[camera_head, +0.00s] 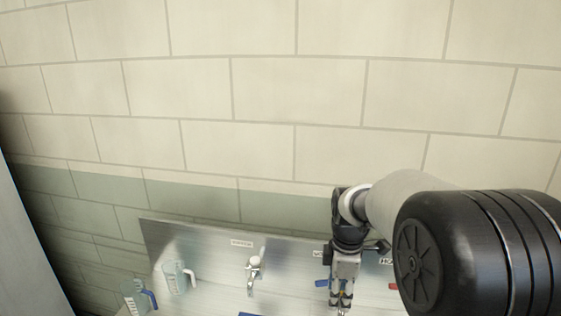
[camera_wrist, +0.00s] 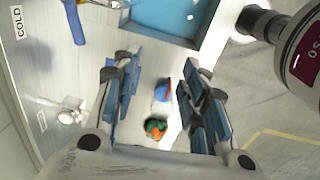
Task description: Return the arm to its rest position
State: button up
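My gripper (camera_head: 341,290) hangs at the end of my arm in front of the metal panel in the head view, and its fingertips are near the lower edge. In the wrist view my gripper (camera_wrist: 150,95) has its two blue-padded fingers spread wide with nothing between the pads. Beyond the fingers, a small blue and red item (camera_wrist: 162,90) and an orange and green item (camera_wrist: 155,128) lie on the pale counter. They appear apart from the fingers.
A metal backsplash (camera_head: 200,240) stands against the tiled wall. Measuring jugs (camera_head: 176,278) (camera_head: 135,297) stand at left. A tap (camera_head: 253,268) is left of my gripper. A blue basin (camera_wrist: 170,18) and a blue-handled lever (camera_wrist: 75,20) show in the wrist view. The upper wall area is clear.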

jog(key=s+f+m+t+b, duration=0.2)
jog(key=s+f+m+b, duration=0.2)
jog(key=s+m+b, duration=0.4)
jog(key=s+f+m+t+b, duration=0.2)
jog(key=s+m+b, duration=0.6)
jog(key=s, duration=1.3)
notch_tip(320, 180, down, 2)
jog(key=shift+d+b, duration=0.15)
jog(key=shift+b, duration=0.5)
jog(key=shift+w+r, duration=0.1)
